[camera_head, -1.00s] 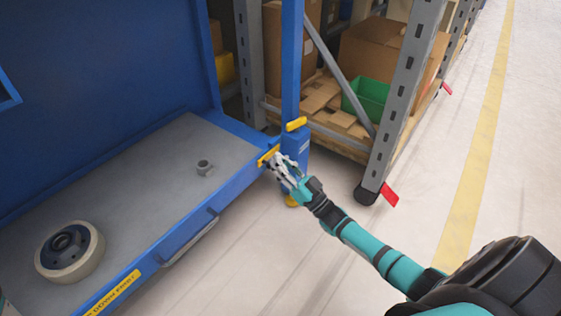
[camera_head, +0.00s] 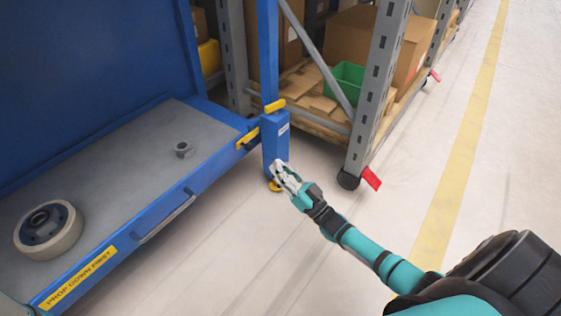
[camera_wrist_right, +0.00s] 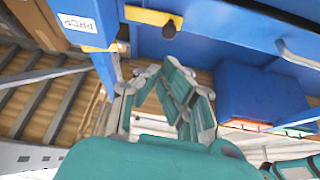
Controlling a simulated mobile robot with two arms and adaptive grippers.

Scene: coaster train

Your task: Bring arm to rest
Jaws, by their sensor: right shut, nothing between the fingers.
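My right arm (camera_head: 355,240) reaches in from the lower right in the head view. Its gripper (camera_head: 279,168) is shut and empty. It shows just in front of the lower part of the blue post (camera_head: 275,140); I cannot tell whether it touches. In the right wrist view the gripper's fingers (camera_wrist_right: 158,75) rise in the middle, with nothing held between them. My left gripper is not in view.
A blue cart with a grey deck (camera_head: 120,150) stands at left, carrying a wheel (camera_head: 48,228) and a small grey fitting (camera_head: 183,149). Yellow handles (camera_head: 247,138) sit by the post. A rack with boxes and a green bin (camera_head: 345,82) stands behind. Floor at right is clear.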

